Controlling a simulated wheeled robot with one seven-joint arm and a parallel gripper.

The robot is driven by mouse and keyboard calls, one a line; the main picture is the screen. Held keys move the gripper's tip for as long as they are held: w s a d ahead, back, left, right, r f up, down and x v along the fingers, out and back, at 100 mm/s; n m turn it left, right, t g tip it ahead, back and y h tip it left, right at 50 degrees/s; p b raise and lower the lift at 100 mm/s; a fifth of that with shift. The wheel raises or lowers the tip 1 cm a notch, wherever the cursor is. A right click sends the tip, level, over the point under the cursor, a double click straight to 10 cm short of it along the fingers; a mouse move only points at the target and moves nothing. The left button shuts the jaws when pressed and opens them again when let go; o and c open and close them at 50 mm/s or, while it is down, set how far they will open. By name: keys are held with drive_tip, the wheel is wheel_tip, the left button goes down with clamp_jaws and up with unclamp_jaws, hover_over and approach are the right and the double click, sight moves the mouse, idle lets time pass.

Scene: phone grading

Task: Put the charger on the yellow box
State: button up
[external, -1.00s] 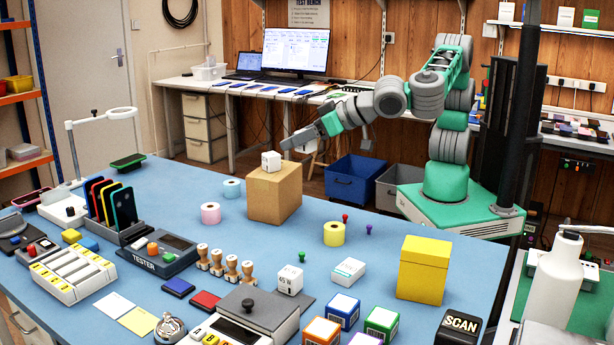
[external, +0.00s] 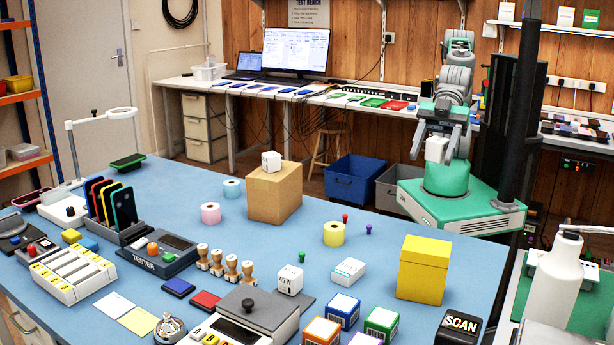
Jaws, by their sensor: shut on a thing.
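My gripper (external: 438,138) is shut on a white block (external: 436,150) that looks like a charger, and holds it in the air in front of my green base. The yellow box (external: 423,272) stands on the blue table at the right, nearer the camera and lower in the picture than my gripper; its top is bare. A similar white cube (external: 271,161) sits on a cardboard box (external: 274,195). Another white cube marked 45 W (external: 289,280) stands mid-table.
A yellow tape roll (external: 334,234), small pegs and a white carton (external: 349,271) stand left of the yellow box. Blue, green and orange boxes (external: 343,311) and a SCAN block (external: 459,327) are nearer the camera.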

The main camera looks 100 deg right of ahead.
drive_tip(key=s+a+n+g+y, duration=0.1)
drive_tip(key=s+a+n+g, duration=0.1)
drive_tip(key=s, duration=0.1)
drive_tip(key=p, duration=0.2)
hover_over(429, 253)
drive_tip(key=shift+n+y, duration=0.3)
drive_tip(key=f, duration=0.9)
drive_tip(key=shift+s+d, duration=0.15)
drive_tip(key=shift+d, duration=0.1)
drive_tip(key=shift+a+f, duration=0.2)
drive_tip(key=shift+f, duration=0.15)
drive_tip(key=shift+f+b, duration=0.4)
drive_tip(key=shift+f, duration=1.35)
drive_tip(key=o, duration=1.4)
drive_tip(key=shift+r, duration=0.1)
